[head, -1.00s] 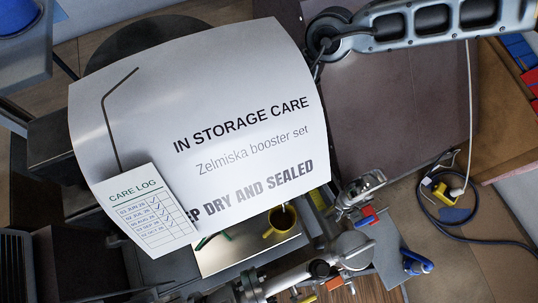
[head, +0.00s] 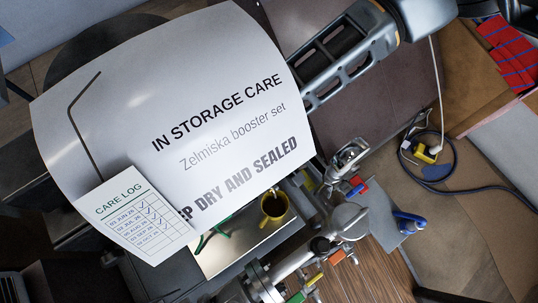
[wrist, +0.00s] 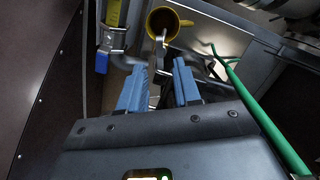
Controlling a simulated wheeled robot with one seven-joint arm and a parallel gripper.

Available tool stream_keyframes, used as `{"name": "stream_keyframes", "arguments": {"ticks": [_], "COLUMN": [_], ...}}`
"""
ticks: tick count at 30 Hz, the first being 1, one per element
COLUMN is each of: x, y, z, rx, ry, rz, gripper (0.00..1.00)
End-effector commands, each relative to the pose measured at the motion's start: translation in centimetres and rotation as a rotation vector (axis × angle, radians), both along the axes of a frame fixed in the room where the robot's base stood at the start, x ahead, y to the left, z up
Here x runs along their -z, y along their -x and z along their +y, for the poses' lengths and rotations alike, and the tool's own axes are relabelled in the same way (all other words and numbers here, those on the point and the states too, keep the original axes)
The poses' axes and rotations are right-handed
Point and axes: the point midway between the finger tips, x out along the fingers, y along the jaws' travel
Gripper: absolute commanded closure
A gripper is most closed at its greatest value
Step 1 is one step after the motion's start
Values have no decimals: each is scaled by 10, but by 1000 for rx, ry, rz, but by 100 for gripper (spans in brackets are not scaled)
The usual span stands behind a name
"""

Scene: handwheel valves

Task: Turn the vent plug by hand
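I cannot pick out the vent plug for certain in either view. In the wrist view my gripper (wrist: 159,84) has its two blue fingers apart. Some small metal parts show in and beyond the gap between them, but I cannot tell whether any of them is the plug or touches a finger. In the head view my gripper is hidden behind a large white sheet (head: 235,75) reading "IN STORAGE CARE"; my arm runs in behind its right edge.
A yellow mug (head: 274,206) stands past my fingertips, also in the wrist view (wrist: 157,25). A green rod-like item (wrist: 255,105) lies right of the gripper, a blue-handled fitting (wrist: 102,60) left. Metal pipework (head: 345,220) runs below the sheet. A care log card (head: 140,215) overlaps the sheet.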

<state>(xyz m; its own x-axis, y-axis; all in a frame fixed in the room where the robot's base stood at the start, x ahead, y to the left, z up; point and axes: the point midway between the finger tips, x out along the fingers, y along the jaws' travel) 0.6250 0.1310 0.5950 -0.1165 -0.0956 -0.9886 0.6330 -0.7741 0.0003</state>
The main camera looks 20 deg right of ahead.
Motion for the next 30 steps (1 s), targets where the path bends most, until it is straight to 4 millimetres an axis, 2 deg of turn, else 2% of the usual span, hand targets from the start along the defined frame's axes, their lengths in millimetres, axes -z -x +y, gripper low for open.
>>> {"name": "stream_keyframes", "arguments": {"ticks": [1,12,14,26,30], "x": [10,49,44,47,47], "y": [1,5,4,5,5], "z": [-1,-4,-4,-5,-5], "rx": [2,4,2,2,2], "ry": [-1,-2,-2,0,-1], "rz": [0,1,-1,-1,0], "gripper": [67,67,67,67,80]}}
